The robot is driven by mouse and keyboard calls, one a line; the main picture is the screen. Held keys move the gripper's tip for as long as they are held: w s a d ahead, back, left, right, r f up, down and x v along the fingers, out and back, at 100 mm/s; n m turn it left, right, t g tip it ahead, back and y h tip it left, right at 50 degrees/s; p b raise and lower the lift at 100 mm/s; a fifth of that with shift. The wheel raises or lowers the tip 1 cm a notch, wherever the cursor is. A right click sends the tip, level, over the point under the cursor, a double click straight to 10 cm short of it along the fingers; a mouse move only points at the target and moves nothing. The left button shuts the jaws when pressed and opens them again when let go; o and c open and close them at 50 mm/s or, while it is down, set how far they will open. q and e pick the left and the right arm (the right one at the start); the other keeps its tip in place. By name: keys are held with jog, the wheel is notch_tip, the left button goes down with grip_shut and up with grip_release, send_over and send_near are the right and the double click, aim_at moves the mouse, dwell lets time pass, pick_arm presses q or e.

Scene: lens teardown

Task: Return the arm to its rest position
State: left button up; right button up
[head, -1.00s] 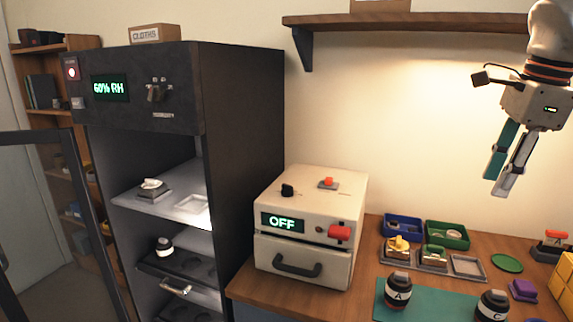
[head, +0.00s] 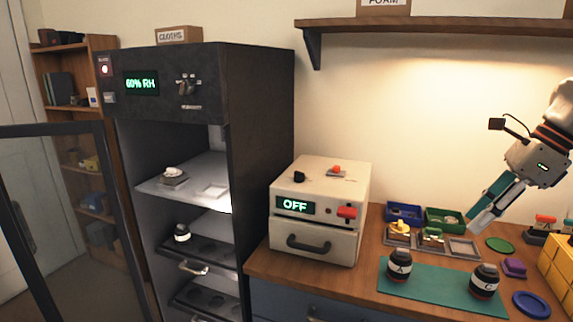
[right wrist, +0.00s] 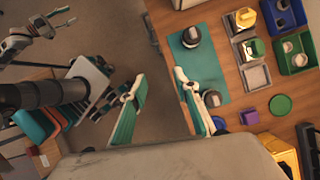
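My right gripper (head: 482,212) hangs over the right part of the wooden bench in the head view, above the tray area and empty. In the right wrist view its two green-and-white fingers (right wrist: 160,108) are spread wide with nothing between them. My left gripper is outside the head view. In the right wrist view a white gripper (right wrist: 58,22), my left one, shows small at the upper left, over the floor; its fingers are too small to judge.
The bench holds a white box reading OFF (head: 320,215), a teal mat (head: 440,290) with two black jars, blue (head: 404,212) and green bins, and yellow blocks (head: 558,262). A dark cabinet (head: 262,150) stands open at left. A shelf (head: 430,27) overhangs the bench.

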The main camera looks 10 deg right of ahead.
jog(key=s+a+f+m+t+y, duration=0.15)
jog(key=f+m+t, duration=0.25)
jog(key=f+m, duration=0.6)
jog(key=a+f+m+t+y, duration=0.1)
jog(key=a+f+m+t, duration=0.2)
jog(key=f+m, duration=0.7)
jog(key=s+a+f+m+t+y, duration=0.1)
jog(key=a+f+m+t, duration=0.3)
jog(key=f, duration=1.1)
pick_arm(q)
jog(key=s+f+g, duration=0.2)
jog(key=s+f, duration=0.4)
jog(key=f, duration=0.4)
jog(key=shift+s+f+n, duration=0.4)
pick_arm(e)
jog(key=s+a+f+m+g+h, duration=0.3)
jog(key=s+a+f+m+h, duration=0.2)
jog(key=s+a+f+m, duration=0.9)
notch_tip(320, 180, down, 3)
jog(key=a+m, duration=0.2)
jog(key=m, duration=0.2)
jog(key=shift+s+a, duration=0.15)
jog(key=shift+a, duration=0.15)
